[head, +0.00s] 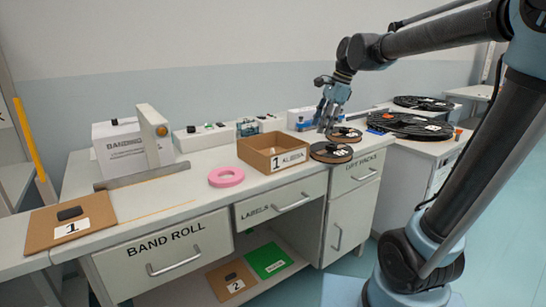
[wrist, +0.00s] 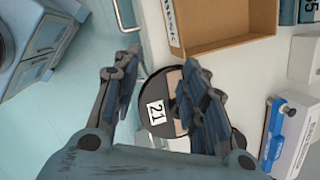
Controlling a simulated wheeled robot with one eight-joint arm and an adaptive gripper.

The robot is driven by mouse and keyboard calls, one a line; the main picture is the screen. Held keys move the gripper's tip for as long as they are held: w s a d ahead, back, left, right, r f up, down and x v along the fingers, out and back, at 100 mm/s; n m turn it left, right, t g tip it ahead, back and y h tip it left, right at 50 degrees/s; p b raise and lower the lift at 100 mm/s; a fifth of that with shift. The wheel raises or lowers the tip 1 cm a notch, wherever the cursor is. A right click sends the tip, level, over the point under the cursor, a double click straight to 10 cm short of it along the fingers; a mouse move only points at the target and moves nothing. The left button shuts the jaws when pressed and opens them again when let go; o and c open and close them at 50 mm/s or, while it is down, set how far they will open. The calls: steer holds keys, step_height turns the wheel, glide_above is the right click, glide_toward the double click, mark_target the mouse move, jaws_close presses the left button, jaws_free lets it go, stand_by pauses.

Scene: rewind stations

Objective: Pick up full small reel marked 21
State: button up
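The small reel marked 21 (wrist: 147,94) is a black disc with a white label and a brownish centre, lying flat on the counter near its front edge. My gripper (wrist: 160,65) is open above it, one finger on each side in the wrist view; the right finger hides part of the reel. In the head view my gripper (head: 326,124) hangs over two small reels. The front small reel (head: 331,153), beside the cardboard box, appears to be this one, but its number is unreadable there. I cannot see any contact.
A second small reel (head: 345,134) lies just behind. An open cardboard box (head: 254,155) marked 1 stands left, with a pink roll (head: 226,177) beyond it. Large black reels (head: 410,124) lie on the right counter. A blue-and-white device (wrist: 283,135) stands close to the right finger.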

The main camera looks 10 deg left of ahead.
steer(key=w+a+r+m+g, duration=0.1)
steer(key=w+a+r+m, duration=0.1)
steer(key=a, duration=0.4)
steer(key=w+a+r+m, duration=0.1)
steer(key=w+a+m, duration=0.1)
steer(key=a, duration=0.4)
steer(key=y, duration=0.1)
glide_above(272, 150)
steer(key=d, duration=0.2)
steer(key=f, duration=1)
steer(key=shift+w+d+f, duration=0.1)
steer(key=shift+w+f, duration=0.2)
steer(key=shift+w, duration=0.05)
steer(key=shift+d+x, duration=0.1)
steer(key=shift+x, duration=1.25)
steer(key=shift+d+x, duration=0.15)
steer(key=shift+x, duration=1.15)
steer(key=shift+w+f, duration=0.1)
steer(key=shift+w, duration=0.1)
jaws_close()
